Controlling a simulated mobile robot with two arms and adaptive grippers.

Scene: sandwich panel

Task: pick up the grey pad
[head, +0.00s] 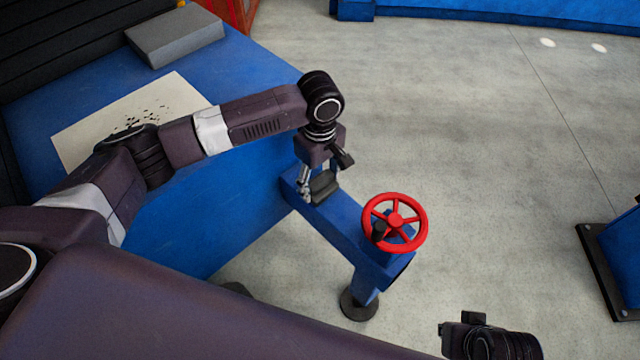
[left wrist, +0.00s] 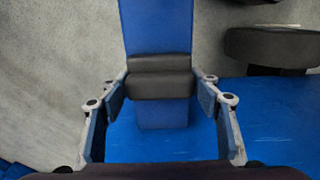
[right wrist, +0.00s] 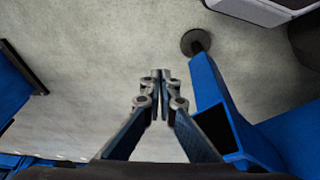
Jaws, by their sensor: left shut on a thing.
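The grey pad (head: 324,186) is a small dark grey block with a stepped shape. It is at the table end of the blue beam in the head view, and it also shows in the left wrist view (left wrist: 160,77). My left gripper (left wrist: 161,88) points down over the beam and is shut on the pad, with one finger on each side. I cannot tell whether the pad touches the beam. My right gripper (right wrist: 160,78) has its fingertips together and is empty, over the floor beside the beam.
A red handwheel (head: 395,222) stands on the outer end of the blue beam (head: 345,220). The blue table (head: 190,235) holds a speckled pale sheet (head: 75,145) and a larger light grey block (head: 175,37) at the back. Open concrete floor lies to the right.

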